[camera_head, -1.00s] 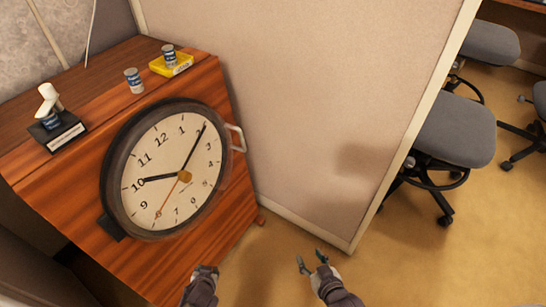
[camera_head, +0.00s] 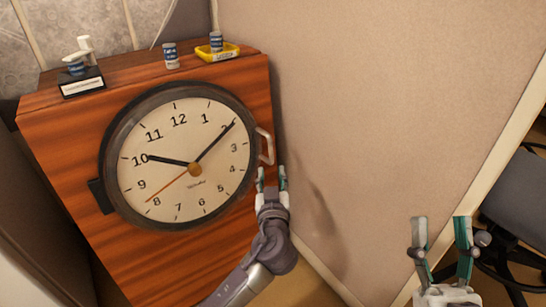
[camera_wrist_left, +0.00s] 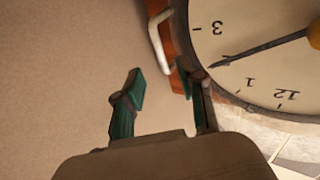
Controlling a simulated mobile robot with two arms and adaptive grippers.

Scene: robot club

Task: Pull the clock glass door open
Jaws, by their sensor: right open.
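The round wall-type clock (camera_head: 200,88) has a dark rim and a white face, and is set in the front of a wooden cabinet. Its glass door looks closed. A pale metal handle (camera_head: 266,147) sticks out at the door's right edge, and the handle also shows in the left wrist view (camera_wrist_left: 155,42). My left gripper (camera_head: 271,177) is open and empty, just below the handle. In the left wrist view its green-tipped fingers (camera_wrist_left: 163,90) are apart, with the handle ahead of them. My right gripper (camera_head: 441,222) is open and empty at lower right, away from the clock.
On the wooden cabinet (camera_head: 60,185) stand two small cans, one on a yellow tray (camera_head: 230,52), and a small trophy-like object on a black base (camera_head: 82,85). A beige partition (camera_head: 370,110) rises close to the handle's right. An office chair (camera_head: 520,190) stands at far right.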

